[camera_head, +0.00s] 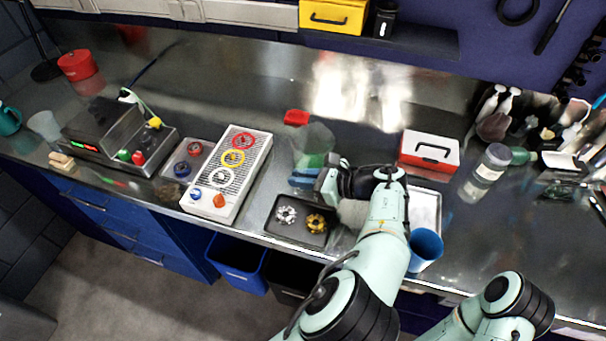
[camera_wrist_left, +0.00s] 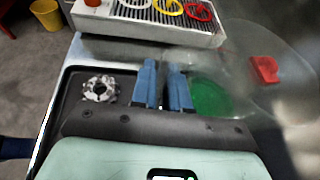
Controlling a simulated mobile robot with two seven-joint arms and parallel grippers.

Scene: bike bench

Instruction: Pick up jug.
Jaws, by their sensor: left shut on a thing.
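The jug (camera_head: 314,138) is see-through, with green in its lower part and a red piece at its top. It stands out over the middle of the bench in the head view. In the left wrist view the jug (camera_wrist_left: 225,60) lies just beyond and to the right of the fingers, with green showing at its bottom. My left gripper (camera_head: 304,178) is shut on the jug at its near side; its blue fingers (camera_wrist_left: 164,85) are a small gap apart. The exact grip spot is hard to see through the clear wall. I cannot tell whether the jug touches the bench.
A dark tray (camera_head: 270,226) with silver and gold gear-like parts lies near the front edge. A white panel with coloured rings (camera_head: 243,185) is left of it. A red-and-white box (camera_head: 430,150), a clear jar (camera_head: 487,170) and a blue cup (camera_head: 425,246) are to the right.

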